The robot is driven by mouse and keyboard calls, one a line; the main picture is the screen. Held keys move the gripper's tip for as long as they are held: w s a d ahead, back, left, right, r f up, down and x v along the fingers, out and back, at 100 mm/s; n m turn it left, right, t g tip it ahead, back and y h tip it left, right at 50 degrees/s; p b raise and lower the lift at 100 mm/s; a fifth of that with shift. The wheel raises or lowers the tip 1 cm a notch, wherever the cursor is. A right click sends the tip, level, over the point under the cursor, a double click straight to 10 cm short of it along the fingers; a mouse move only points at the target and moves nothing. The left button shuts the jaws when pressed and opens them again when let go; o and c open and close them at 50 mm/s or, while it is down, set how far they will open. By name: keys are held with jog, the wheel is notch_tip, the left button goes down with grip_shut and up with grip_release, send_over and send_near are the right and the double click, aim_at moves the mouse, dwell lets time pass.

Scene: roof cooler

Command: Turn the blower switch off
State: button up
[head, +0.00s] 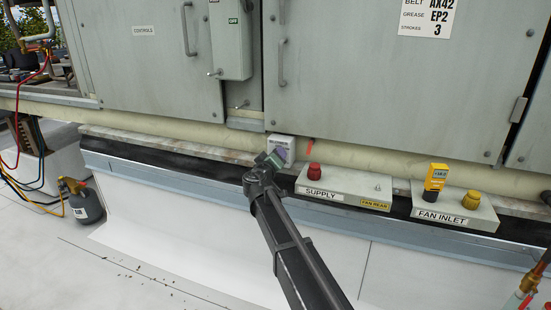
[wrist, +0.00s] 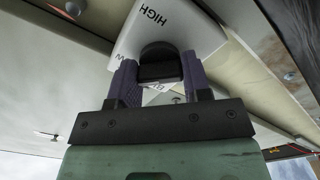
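The blower switch is a small pale box (head: 284,146) low on the cabinet wall, partly behind my gripper in the head view. In the wrist view its white face (wrist: 130,42) carries the word HIGH and another word of which only a W shows. A black knob (wrist: 160,62) stands out from that face. My gripper (head: 270,159) is at the box. The knob's pointer and any OFF mark are hidden.
A SUPPLY box (head: 345,184) with a red knob stands just right of my gripper. A FAN INLET box (head: 455,209) with a yellow gauge and cap is farther right. A grey bottle (head: 85,206) stands at left. The white roof in front is mostly clear.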

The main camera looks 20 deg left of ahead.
jog(key=c, duration=0.3)
jog(key=shift+n, duration=0.4)
jog(key=n, duration=0.3)
jog(key=shift+n, duration=2.2)
jog(key=o, duration=0.9)
jog(key=shift+s, duration=0.15)
